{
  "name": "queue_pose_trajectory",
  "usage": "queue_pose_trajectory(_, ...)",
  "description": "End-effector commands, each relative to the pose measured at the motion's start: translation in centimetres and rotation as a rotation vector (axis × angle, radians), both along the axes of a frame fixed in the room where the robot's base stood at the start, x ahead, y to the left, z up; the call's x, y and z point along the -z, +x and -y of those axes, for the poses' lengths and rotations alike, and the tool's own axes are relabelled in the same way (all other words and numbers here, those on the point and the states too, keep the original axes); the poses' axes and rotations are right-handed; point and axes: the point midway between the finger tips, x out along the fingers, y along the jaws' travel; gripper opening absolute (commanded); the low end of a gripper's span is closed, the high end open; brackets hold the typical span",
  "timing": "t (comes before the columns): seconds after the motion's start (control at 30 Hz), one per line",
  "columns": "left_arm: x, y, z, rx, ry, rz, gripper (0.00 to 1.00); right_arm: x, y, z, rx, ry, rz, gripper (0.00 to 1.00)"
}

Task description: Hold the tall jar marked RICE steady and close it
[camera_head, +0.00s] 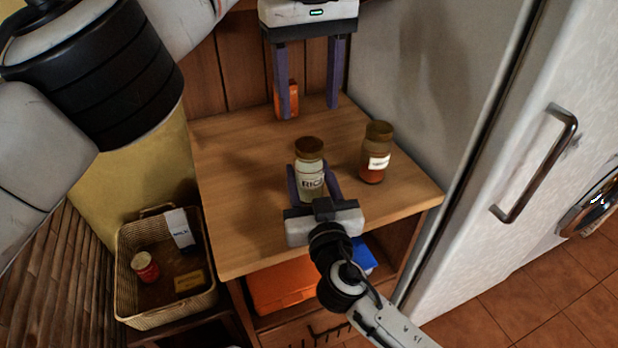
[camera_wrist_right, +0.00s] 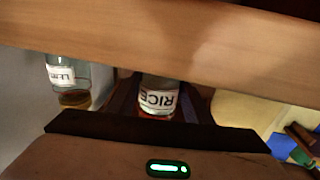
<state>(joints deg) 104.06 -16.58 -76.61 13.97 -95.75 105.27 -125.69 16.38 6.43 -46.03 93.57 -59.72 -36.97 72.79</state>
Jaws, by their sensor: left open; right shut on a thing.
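The tall jar marked RICE (camera_head: 311,186) stands upright on the wooden counter. A brown lid (camera_head: 309,146) sits on its mouth; I cannot tell whether it is tight. My right gripper (camera_head: 309,171) comes from the front and is shut on the jar's body, a finger on each side. In the right wrist view the RICE label (camera_wrist_right: 157,99) shows upside down between the fingers, and the lid is hidden. My left gripper (camera_head: 308,113) is open and empty, pointing down behind and above the jar, apart from it.
A second brown-lidded jar (camera_head: 375,158) with reddish contents stands close to the right; it also shows in the right wrist view (camera_wrist_right: 68,76). An orange box (camera_head: 293,97) stands at the back. A basket (camera_head: 128,260) is low at left, a fridge (camera_head: 450,190) at right. The counter's left part is clear.

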Motion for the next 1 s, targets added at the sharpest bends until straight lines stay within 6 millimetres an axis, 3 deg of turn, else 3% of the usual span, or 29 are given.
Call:
queue_pose_trajectory(0.13, 0.0, -0.01, 0.01, -0.102, 0.0, 0.0, 0.55, 0.03, -0.01, 0.03, 0.001, 0.0, -0.001, 0.0)
queue_pose_trajectory(0.27, 0.01, -0.01, 0.01, -0.319, 0.0, 0.0, 0.55, 0.04, -0.01, 0.03, 0.001, -0.001, -0.001, 0.0)
queue_pose_trajectory(1.0, 0.02, -0.01, 0.0, -1.959, -0.001, 0.0, 0.55, 0.06, 0.0, 0.05, 0.001, -0.001, -0.001, 0.0)
